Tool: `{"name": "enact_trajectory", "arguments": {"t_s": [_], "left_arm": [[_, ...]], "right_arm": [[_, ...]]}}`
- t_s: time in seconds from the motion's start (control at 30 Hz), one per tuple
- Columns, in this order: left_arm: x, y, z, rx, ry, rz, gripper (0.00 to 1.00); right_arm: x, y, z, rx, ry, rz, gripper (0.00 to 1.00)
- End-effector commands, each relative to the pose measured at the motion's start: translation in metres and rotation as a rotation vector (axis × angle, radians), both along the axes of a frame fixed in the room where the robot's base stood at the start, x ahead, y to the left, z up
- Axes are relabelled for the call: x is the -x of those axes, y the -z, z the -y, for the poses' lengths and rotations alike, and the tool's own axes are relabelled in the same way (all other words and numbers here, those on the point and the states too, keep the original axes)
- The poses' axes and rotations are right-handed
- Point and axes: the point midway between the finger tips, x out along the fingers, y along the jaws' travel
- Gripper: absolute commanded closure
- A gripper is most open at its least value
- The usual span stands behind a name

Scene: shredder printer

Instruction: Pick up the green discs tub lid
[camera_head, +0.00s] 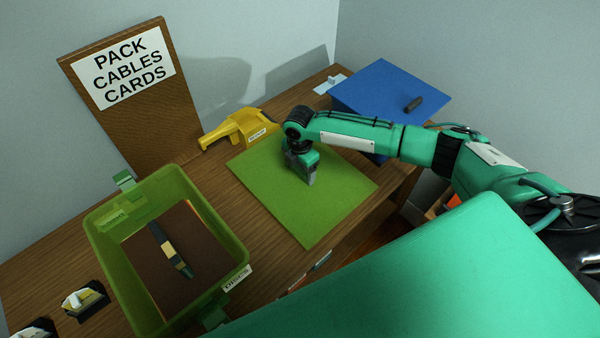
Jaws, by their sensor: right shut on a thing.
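The green discs tub lid (320,208) is a flat green panel at the middle of the wooden table, its near right side reaching the table's front edge. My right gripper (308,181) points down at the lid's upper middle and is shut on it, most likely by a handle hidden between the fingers. I cannot tell whether the lid lies on the table or is slightly raised. The open green tub (241,247) with a "DISCS" label stands at the left. My left gripper is not in view.
The tub holds a dark brown layer with a dark and tan stick-like item (167,248). A yellow tool (238,128) lies behind the lid. A blue lid (385,85) with a dark handle is at the back right. A "PACK CABLES CARDS" sign (125,68) stands behind.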

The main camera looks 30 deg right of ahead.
Motion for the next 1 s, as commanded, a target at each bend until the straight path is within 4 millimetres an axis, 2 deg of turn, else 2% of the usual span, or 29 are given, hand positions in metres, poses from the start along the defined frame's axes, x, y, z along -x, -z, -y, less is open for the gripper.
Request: {"name": "enact_trajectory", "arguments": {"t_s": [0.4,0.6,0.8,1.0], "left_arm": [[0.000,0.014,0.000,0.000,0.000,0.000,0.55],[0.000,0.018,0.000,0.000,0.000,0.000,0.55],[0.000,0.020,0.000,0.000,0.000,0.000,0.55],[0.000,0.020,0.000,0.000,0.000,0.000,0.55]], "right_arm": [[-0.002,-0.106,0.000,0.000,-0.002,0.007,0.46],[-0.001,-0.148,0.000,0.000,-0.002,0.005,0.46],[-0.001,-0.172,0.000,0.000,-0.001,0.003,0.46],[-0.001,-0.179,0.000,0.000,-0.001,0.002,0.46]]}}
